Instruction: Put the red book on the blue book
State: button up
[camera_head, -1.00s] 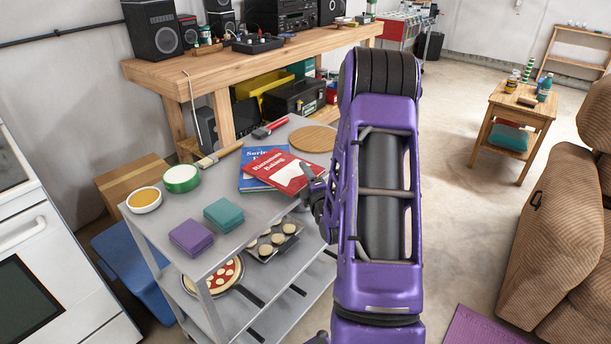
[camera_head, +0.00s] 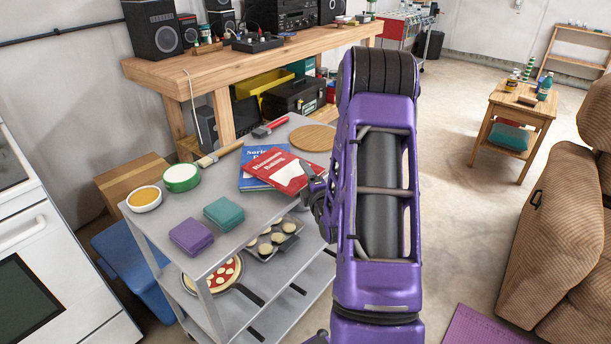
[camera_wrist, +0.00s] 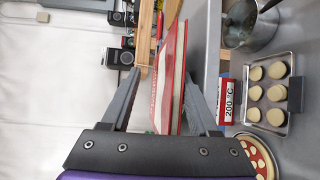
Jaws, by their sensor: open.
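The red book (camera_head: 283,174) overlaps the blue book (camera_head: 256,180) on the top of the grey cart. Its right side reaches past the blue book toward my gripper. I cannot tell from here whether it rests flat on the blue book. My gripper (camera_head: 316,190) is at the red book's right edge, partly hidden by my purple arm. In the wrist view my gripper (camera_wrist: 163,80) is open, its two fingers apart on either side of the red book (camera_wrist: 172,75). The blue book cannot be made out clearly in the wrist view.
The cart top also holds a round wooden board (camera_head: 313,138), a red-handled tool (camera_head: 270,126), a rolling pin (camera_head: 219,154), bowls (camera_head: 181,178) and folded cloths (camera_head: 223,213). A tray of dough rounds (camera_head: 270,243) and a pizza (camera_head: 217,272) are on the shelf below.

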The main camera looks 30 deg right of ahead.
jog(key=s+d, duration=0.3)
jog(key=s, duration=0.5)
jog(key=shift+s, duration=0.25)
dwell(0.9)
jog(key=shift+r, duration=0.1)
jog(key=o, duration=0.6)
jog(key=shift+c, duration=0.2)
